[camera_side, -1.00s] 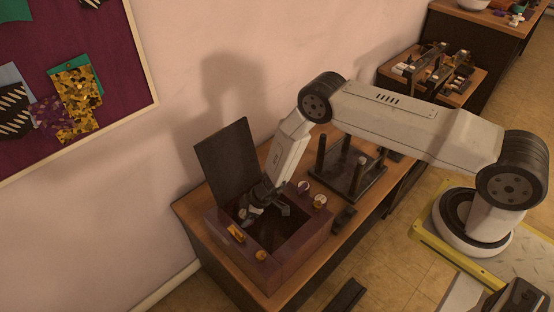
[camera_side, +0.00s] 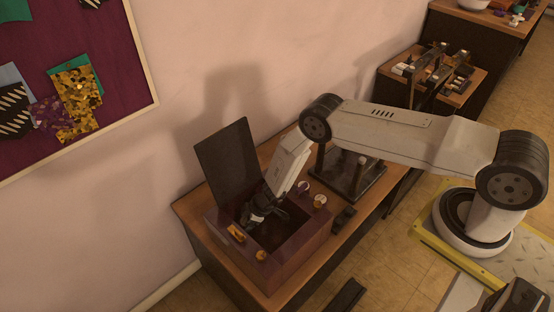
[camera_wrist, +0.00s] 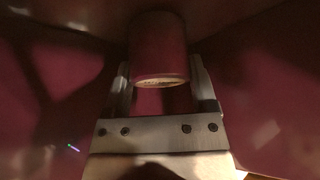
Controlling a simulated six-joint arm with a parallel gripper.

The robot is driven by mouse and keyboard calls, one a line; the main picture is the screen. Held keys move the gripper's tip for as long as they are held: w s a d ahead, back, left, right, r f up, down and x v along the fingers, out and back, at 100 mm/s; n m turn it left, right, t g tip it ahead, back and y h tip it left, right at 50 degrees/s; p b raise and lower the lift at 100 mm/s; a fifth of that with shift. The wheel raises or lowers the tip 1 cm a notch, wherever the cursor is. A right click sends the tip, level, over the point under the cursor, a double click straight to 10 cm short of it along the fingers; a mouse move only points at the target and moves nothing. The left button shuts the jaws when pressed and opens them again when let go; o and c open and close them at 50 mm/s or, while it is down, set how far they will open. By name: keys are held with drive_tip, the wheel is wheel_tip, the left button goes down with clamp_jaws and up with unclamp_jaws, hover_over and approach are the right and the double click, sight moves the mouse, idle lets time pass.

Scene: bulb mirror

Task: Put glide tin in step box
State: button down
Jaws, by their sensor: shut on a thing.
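The step box (camera_side: 303,249) is a dark purple-brown box with its lid (camera_side: 228,160) standing open at the back left. My gripper (camera_side: 257,214) is down inside the box's opening. In the wrist view my gripper (camera_wrist: 160,88) is shut on the glide tin (camera_wrist: 158,45), a dark reddish cylinder with a pale rim at its near end. Dark red box walls surround it there. In the side view the tin is hard to make out among the fingers and shadow. I cannot tell whether it touches the box floor.
Orange pieces (camera_side: 236,233) and small round knobs (camera_side: 320,201) sit on the box's rim. A dark stand with posts (camera_side: 348,175) is right of the box on the wooden table (camera_side: 199,218).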

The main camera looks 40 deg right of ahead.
drive_tip(key=shift+f, duration=0.1)
unclamp_jaws()
drive_tip(key=shift+v, duration=1.5)
drive_tip(key=shift+r, duration=3.6)
drive_tip(key=shift+r, duration=0.1)
